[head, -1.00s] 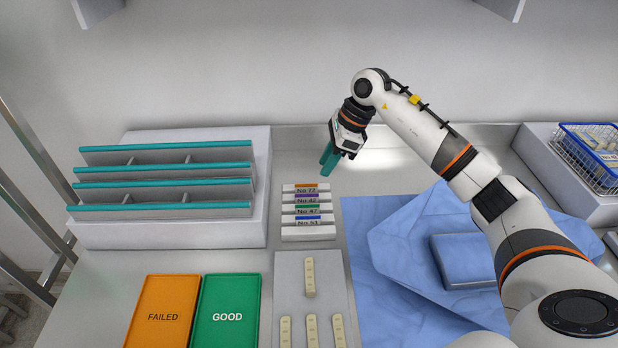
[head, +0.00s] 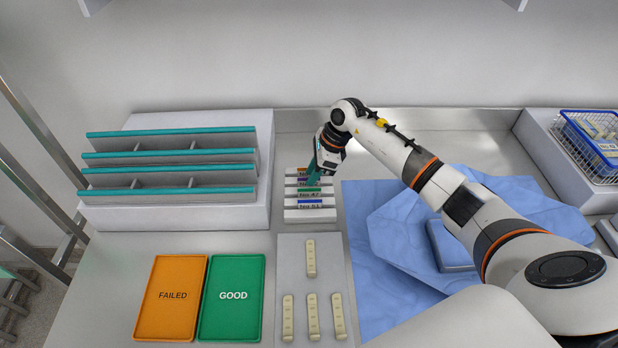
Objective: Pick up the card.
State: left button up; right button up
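Several cards with coloured top edges stand in a white holder (head: 310,214) at the middle of the counter. The blue-edged card (head: 310,203) is at the front, with the green-edged card (head: 309,191) behind it. A purple-edged and an orange-edged card are further back, partly hidden by my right gripper (head: 314,180). That gripper has teal fingers and points down at the back cards. I cannot tell whether its fingers are open, or whether they touch a card. My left gripper is not in view.
An orange FAILED tray (head: 171,325) and a green GOOD tray (head: 231,325) lie front left. A grey mat (head: 297,262) holds several cream strips. A teal-edged rack (head: 170,195) stands left. A blue cloth (head: 375,270) and a wire basket (head: 572,148) are right.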

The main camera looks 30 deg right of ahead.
jog(key=shift+a+f, duration=0.2)
jog(key=shift+f, duration=0.2)
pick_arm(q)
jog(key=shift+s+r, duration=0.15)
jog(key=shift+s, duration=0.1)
pick_arm(e)
jog(key=shift+w+f, duration=0.15)
jog(key=shift+f, duration=0.1)
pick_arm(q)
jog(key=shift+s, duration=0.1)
pick_arm(e)
grip_shut()
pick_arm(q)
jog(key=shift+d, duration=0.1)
